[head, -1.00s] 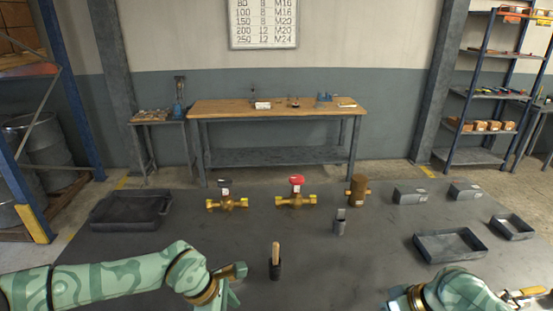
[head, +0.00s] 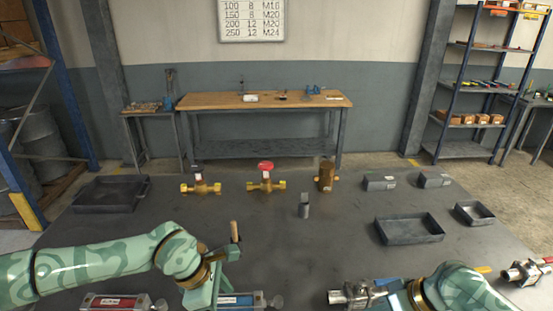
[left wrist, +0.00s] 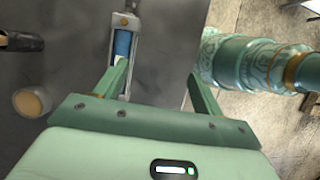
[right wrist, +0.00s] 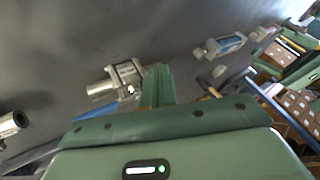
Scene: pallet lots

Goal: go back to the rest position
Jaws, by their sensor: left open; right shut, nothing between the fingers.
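My left gripper (head: 216,286) is low over the near left part of the dark table. In the left wrist view its two fingers (left wrist: 160,80) stand apart with nothing gripped. A blue-bodied cylinder (left wrist: 122,42) lies beyond and beside the left finger there. My right arm (head: 455,292) is at the bottom right of the head view, where its fingertips cannot be made out. In the right wrist view the right fingers (right wrist: 157,86) are together and empty. A steel flanged valve (right wrist: 126,82) shows just left of them, also in the head view (head: 352,294).
A wooden handle (head: 234,231) stands up behind my left gripper. A red-labelled cylinder (head: 115,303) lies at the near edge. Brass valves (head: 266,184), a grey tray (head: 110,206) and another tray (head: 409,240) stand farther back. Mid-table is mostly clear.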

